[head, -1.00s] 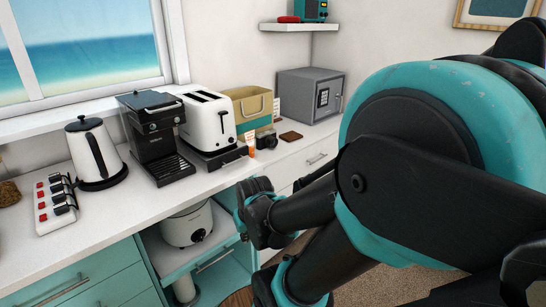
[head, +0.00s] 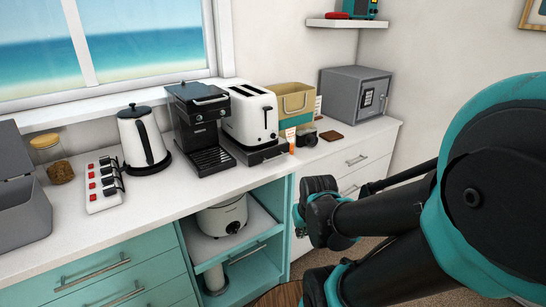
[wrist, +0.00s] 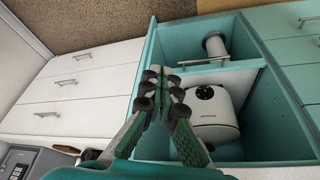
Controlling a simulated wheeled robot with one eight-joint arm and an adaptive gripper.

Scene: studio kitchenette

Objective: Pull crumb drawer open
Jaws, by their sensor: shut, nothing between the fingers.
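The white toaster (head: 250,115) stands on the counter, between the black coffee machine and the tan box. A dark, flat drawer-like base (head: 258,151) lies under it; I take this for the crumb drawer. It looks shut, though its exact position is hard to tell. My gripper (wrist: 160,82) shows in the wrist view with its green-sided fingers together and empty. It is in front of the open teal shelf, apart from the toaster. The toaster is not clearly visible in the wrist view. In the head view my arm hides little of the toaster.
A coffee machine (head: 200,128), kettle (head: 142,140) and power strip (head: 102,185) stand left of the toaster. An orange-capped tube (head: 291,140), camera (head: 307,137) and safe (head: 353,95) stand right. A white cooker (head: 222,217) sits in the shelf below. Counter front is mostly clear.

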